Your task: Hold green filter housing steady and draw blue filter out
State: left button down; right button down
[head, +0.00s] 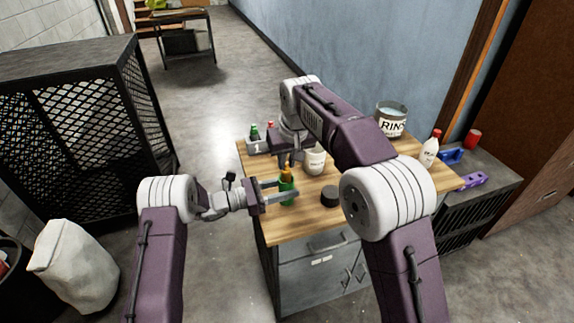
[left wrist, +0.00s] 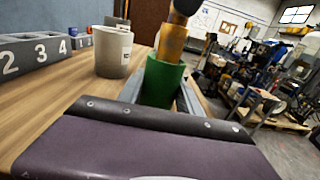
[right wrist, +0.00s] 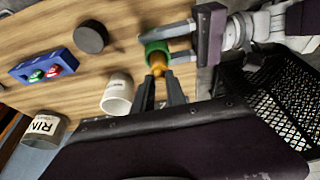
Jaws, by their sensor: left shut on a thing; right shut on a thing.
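The green filter housing (head: 287,190) stands upright near the left edge of the wooden table top. My left gripper (head: 284,190) is shut on it from the left; the left wrist view shows the green cylinder (left wrist: 162,85) between its fingers. An orange-brown filter (left wrist: 172,42), not blue, rises out of the housing's top. Its lower end is hidden inside. My right gripper (right wrist: 160,88) is shut on the filter's upper part (right wrist: 158,66) from above. No blue filter shows in any view.
A white cup (left wrist: 114,52) stands close by, and a dark round lid (head: 330,196) lies to the right. A grey numbered rack (left wrist: 38,55) is behind. A blue block with red and green pieces (right wrist: 42,67) and a labelled can (right wrist: 42,130) are farther off.

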jog(key=shift+r, duration=2.6)
jog(key=shift+w+r, duration=0.15)
jog(key=shift+r, duration=0.7)
jog(key=shift+s+r, duration=0.2)
jog(key=shift+r, duration=0.4)
pick_arm(q)
jog(key=c, duration=0.7)
grip_release()
jog(key=shift+a, duration=0.1)
